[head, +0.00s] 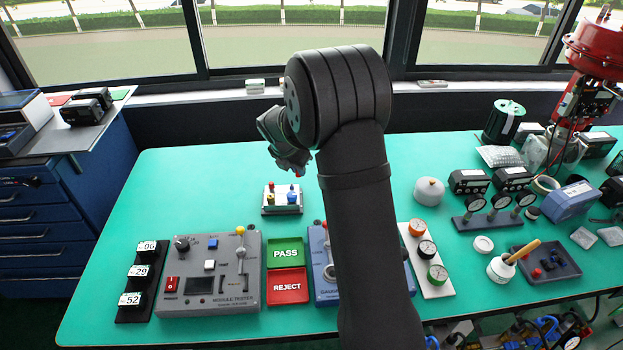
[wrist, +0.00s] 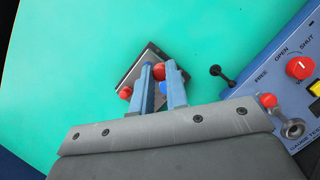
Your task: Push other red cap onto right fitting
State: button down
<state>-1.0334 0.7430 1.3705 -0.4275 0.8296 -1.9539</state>
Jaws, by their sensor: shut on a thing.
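My gripper (head: 297,172) is shut on a red cap (wrist: 158,72), held between its two blue-grey fingers in the wrist view. In the head view the held cap (head: 299,175) shows just below the fingers, above the small fixture block (head: 283,210). A brass fitting stands on the left of the block with another red cap (head: 271,186) on top; that cap also shows in the wrist view (wrist: 126,92). The right fitting (head: 292,197) is blue and stands below my gripper, apart from the held cap. In the wrist view its blue part (wrist: 163,88) is partly hidden by the fingers.
The module tester (head: 208,275) stands in front, with green PASS (head: 286,253) and red REJECT (head: 287,287) trays beside it. The blue gauge tester (wrist: 285,75) is partly behind my arm. A dark parts tray (head: 560,262) lies at right. The table around the block is clear.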

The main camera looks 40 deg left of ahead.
jog(key=shift+a+n+y, duration=0.6)
jog(key=shift+a+n, duration=0.8)
jog(key=shift+a, duration=0.15)
send_over(293, 186)
jog(key=s, duration=0.1)
jog(key=shift+f, duration=2.5)
jog(key=shift+f, duration=0.75)
jog(key=c, duration=1.3)
grip_release()
jog(key=shift+c, duration=0.2)
jog(key=v, duration=1.7)
jog(key=shift+w+r, duration=0.15)
jog(key=shift+r, duration=0.1)
